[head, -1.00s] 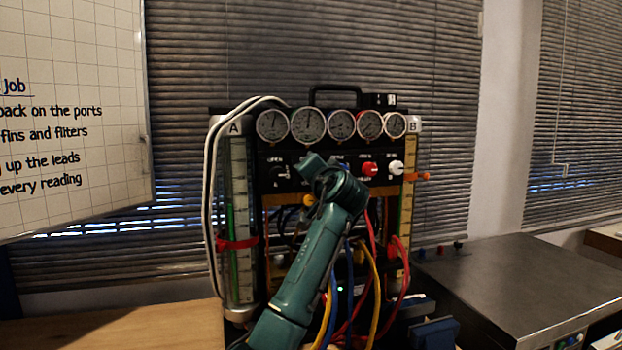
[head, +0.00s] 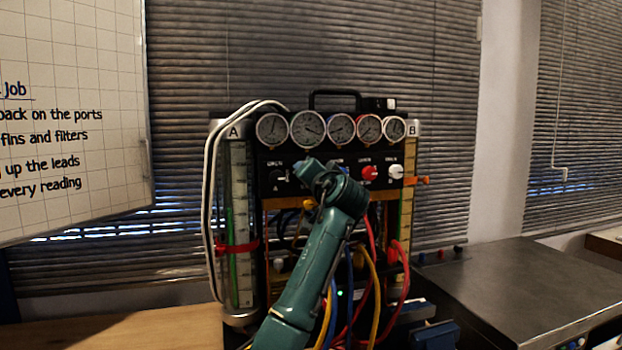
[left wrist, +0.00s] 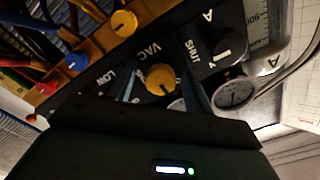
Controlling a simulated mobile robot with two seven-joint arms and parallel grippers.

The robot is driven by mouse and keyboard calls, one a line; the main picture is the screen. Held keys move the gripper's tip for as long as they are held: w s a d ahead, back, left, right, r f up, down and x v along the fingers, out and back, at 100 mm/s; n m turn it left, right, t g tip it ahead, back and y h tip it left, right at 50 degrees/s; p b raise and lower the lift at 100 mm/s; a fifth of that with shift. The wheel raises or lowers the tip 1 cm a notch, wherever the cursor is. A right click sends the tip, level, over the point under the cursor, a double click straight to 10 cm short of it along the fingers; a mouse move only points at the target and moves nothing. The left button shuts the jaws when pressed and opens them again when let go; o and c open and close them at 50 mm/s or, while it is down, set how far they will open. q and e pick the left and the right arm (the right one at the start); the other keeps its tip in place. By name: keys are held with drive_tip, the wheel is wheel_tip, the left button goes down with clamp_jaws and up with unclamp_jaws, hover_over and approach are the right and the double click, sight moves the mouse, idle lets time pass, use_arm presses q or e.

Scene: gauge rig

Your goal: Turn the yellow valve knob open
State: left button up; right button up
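The yellow valve knob (left wrist: 161,79) sits on the black panel (left wrist: 95,100) beside the VAC lettering in the left wrist view. The fingers of my left gripper (left wrist: 162,91) stand on either side of it, with a visible gap to each side. I cannot tell how deep they reach past the knob. In the head view my left gripper (head: 312,172) is in front of the panel, below the gauges, and hides the yellow knob. My right gripper is not in view.
A black knob (left wrist: 229,45) is beside the yellow one. Red (head: 369,173) and white (head: 396,172) knobs are further right. Gauges (head: 308,128) line the top. An orange strip (left wrist: 100,45) with coloured caps and hanging leads (head: 372,290) lies below.

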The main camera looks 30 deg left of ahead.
use_arm(q)
drive_tip(key=b+v, duration=0.2)
drive_tip(key=v, duration=1.1)
idle(0.4)
